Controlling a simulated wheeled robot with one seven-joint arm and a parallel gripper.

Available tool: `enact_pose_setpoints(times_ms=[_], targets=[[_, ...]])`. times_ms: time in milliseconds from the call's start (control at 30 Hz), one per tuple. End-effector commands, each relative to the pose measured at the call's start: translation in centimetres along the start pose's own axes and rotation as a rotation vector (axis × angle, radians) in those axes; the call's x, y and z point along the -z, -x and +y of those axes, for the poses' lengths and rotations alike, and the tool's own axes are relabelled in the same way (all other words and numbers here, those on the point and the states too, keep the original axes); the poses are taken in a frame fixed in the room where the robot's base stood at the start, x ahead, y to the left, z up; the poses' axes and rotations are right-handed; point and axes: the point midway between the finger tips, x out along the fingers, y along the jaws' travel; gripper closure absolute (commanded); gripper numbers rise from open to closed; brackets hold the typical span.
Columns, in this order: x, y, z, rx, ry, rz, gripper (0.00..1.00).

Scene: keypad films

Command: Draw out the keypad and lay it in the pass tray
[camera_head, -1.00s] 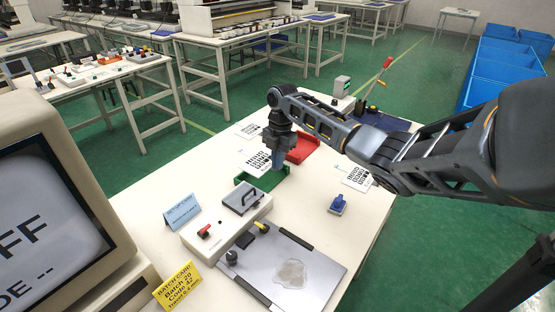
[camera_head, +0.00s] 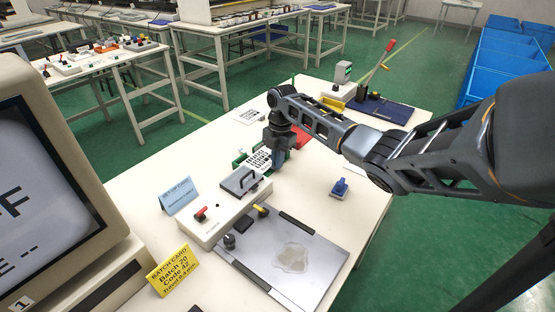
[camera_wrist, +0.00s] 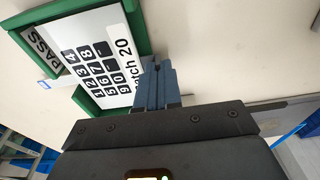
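The keypad (camera_head: 258,161) is a thin white film with black number keys. In the wrist view the keypad (camera_wrist: 92,62) reads "Batch 20". It lies over the green pass tray (camera_head: 238,160), whose rim and PASS label show around it in the wrist view (camera_wrist: 134,18). My gripper (camera_head: 278,166) points down at the keypad's right edge. In the wrist view its blue fingers (camera_wrist: 158,68) are together at that edge and appear to pinch it. Whether the keypad touches the tray floor cannot be told.
A red tray (camera_head: 302,137) sits behind my gripper. Another film (camera_head: 249,117) lies farther back. A white box with a grey handled lid (camera_head: 240,181), a metal plate (camera_head: 318,256), a blue-handled block (camera_head: 340,188) and a lever press (camera_head: 378,105) stand on the table. A monitor (camera_head: 50,190) is at left.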

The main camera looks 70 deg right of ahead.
Motion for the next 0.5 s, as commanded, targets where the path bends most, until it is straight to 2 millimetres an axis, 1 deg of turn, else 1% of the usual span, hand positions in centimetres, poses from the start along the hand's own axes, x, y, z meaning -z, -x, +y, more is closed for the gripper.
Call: enact_pose_setpoints(times_ms=[500], targets=[[-0.04,-0.34,0.0,0.0,0.0,0.0,1.0]])
